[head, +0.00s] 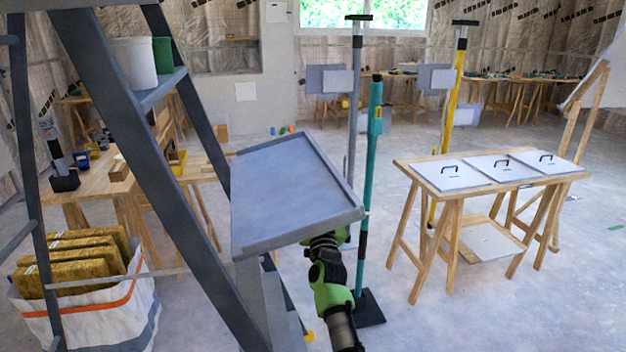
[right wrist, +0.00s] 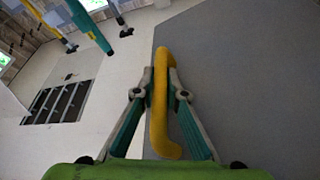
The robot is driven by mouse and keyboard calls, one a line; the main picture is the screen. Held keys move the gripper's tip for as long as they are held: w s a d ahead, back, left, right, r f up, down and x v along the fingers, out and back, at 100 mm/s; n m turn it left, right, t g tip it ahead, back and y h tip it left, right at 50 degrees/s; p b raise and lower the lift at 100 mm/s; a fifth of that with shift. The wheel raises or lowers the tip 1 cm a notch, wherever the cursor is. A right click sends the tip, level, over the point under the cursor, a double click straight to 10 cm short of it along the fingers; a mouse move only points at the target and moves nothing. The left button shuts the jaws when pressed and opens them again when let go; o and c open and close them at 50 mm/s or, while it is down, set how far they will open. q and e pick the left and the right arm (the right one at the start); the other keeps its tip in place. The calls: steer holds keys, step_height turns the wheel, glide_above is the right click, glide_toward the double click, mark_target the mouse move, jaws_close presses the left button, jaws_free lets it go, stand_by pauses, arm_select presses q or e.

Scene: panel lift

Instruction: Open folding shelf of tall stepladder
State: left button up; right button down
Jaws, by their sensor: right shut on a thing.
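The tall grey stepladder (head: 165,170) stands at the left of the head view. Its folding shelf (head: 295,190), a flat grey tray with a raised rim, sticks out to the right of the ladder and looks tilted. My right arm reaches up from below to the shelf's near right edge, and the shelf hides the gripper's fingertips there. In the right wrist view my right gripper (right wrist: 160,95) has its fingers on both sides of a yellow handle (right wrist: 160,120), beside a large grey surface (right wrist: 245,80). My left gripper is not in view.
A white bucket (head: 134,63) and a green one stand on a ladder step. A teal prop (head: 372,180) with a black base stands just right of my arm. A wooden trestle table (head: 450,200) with white panels is at right. A white bag (head: 85,315) holds yellow packs.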

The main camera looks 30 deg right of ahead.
mark_target(314, 169)
steer(key=shift+w+a+f+m+g+h+b, duration=0.15)
steer(key=shift+f+m+g+h+b, duration=0.2)
steer(key=shift+f+m, duration=0.6)
steer(key=shift+s+a+f+m+g+h+b, duration=0.1)
steer(key=shift+f+m+g+h+b, duration=0.25)
steer(key=shift+f+m, duration=0.6)
steer(key=shift+f, duration=0.15)
steer(key=c, duration=2)
jaws_free()
steer(key=shift+c, duration=0.2)
step_height(314, 169, up, 10)
